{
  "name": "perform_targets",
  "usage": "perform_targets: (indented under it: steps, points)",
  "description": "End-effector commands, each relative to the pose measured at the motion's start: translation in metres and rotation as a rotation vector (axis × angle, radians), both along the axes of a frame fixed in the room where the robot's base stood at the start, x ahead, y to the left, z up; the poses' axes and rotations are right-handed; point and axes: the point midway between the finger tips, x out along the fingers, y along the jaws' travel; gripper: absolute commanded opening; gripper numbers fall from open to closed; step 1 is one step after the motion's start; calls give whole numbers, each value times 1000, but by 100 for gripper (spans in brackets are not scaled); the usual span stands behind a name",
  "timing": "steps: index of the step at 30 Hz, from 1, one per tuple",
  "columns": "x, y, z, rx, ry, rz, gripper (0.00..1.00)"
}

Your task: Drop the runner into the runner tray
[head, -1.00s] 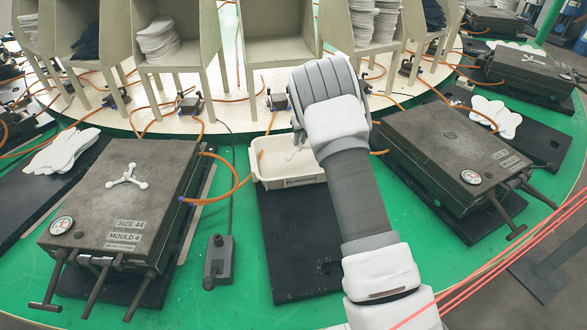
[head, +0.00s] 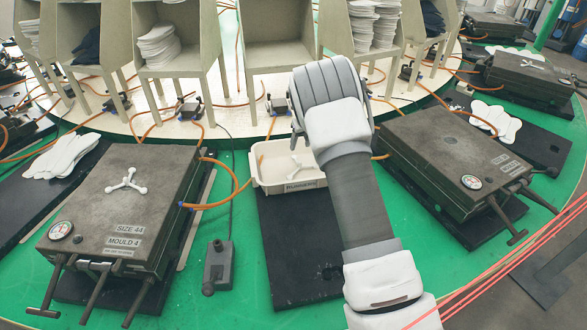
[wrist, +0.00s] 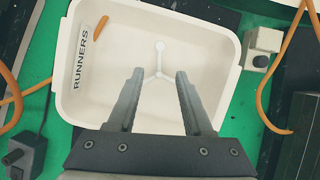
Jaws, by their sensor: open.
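A white three-armed runner (wrist: 158,66) lies inside the runner tray, a cream tub (wrist: 215,105) with a RUNNERS label. In the head view, the runner (head: 294,169) also shows in the tray (head: 290,188), beside my arm. My gripper (wrist: 159,76) is above the tray, pointing down into it. Its two fingers are spread apart, with nothing held between them. The runner shows past and between the fingertips, apart from them. My gripper's fingers are mostly hidden behind my wrist in the head view. Another white three-armed runner (head: 127,181) lies on the closed left mould (head: 85,205).
An orange piece (wrist: 101,26) shows within the tray's outline. A second closed mould (head: 450,145) stands right of my arm. Orange hoses (head: 225,200) run near the tray. A grey control box (head: 218,265) sits on the green table. Shelves with white insoles (head: 158,45) stand behind.

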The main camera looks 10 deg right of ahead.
Motion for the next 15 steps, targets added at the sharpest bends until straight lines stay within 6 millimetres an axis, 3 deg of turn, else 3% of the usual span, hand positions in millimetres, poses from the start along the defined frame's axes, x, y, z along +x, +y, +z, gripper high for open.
perform_targets:
  steps: [15]
  points:
    - [-44, -10, 111, 1, -3, 0, 51]
